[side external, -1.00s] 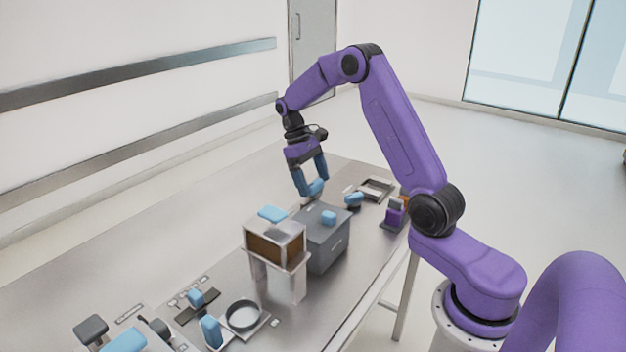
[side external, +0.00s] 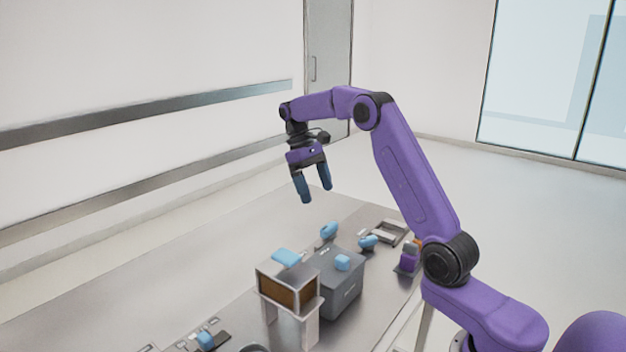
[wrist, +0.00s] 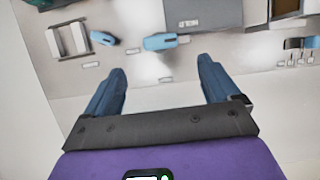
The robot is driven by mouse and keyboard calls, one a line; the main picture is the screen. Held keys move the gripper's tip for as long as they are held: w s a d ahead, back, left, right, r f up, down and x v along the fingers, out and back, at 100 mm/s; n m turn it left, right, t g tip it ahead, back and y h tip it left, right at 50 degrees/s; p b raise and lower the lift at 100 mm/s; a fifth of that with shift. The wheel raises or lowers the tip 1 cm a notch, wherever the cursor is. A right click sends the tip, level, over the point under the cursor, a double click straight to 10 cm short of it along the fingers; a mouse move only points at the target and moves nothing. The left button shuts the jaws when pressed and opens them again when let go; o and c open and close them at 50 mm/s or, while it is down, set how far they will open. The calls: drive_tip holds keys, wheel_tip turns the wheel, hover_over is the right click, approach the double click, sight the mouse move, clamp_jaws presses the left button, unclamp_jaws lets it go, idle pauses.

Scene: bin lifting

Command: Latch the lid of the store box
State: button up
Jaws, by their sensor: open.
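The grey store box (side external: 342,294) stands on the metal table, its flat lid (side external: 338,262) on top with a light blue knob (side external: 342,263). A light blue handle (side external: 328,230) is at the box's far side. In the wrist view the box (wrist: 203,14) is at the top edge, with the blue handle (wrist: 165,41) just below it. I cannot tell whether the handle engages the lid. My gripper (side external: 316,194) is open and empty, raised well above the table and the handle. Its fingers (wrist: 162,66) point toward the handle's side of the box.
A wood-fronted box on a pale stand (side external: 290,291), with a blue piece on top, is close beside the store box. Another blue handle (side external: 368,242), a grey frame (side external: 391,233) and a purple block (side external: 408,261) are at the right. The table's far left is clear.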

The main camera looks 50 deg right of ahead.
drive_tip(key=shift+v, duration=1.05)
drive_tip(key=s+a+n+t+h, duration=0.1)
drive_tip(key=s+a+n, duration=0.2)
drive_tip(key=s+a, duration=0.5)
drive_tip(key=s+a+n+t, duration=0.2)
drive_tip(key=s+a+n, duration=0.1)
drive_tip(key=a, duration=0.8)
drive_tip(key=s+a+f+n, duration=0.1)
drive_tip(key=s+f+n, duration=0.2)
drive_tip(key=s, duration=0.8)
drive_tip(key=s+f+n+t+y, duration=0.1)
drive_tip(key=s+f+n, duration=0.1)
drive_tip(key=s, duration=1)
drive_tip(key=shift+s+a+f+n+t, duration=0.3)
drive_tip(key=shift+a+f+n, duration=0.1)
drive_tip(key=shift+n, duration=0.3)
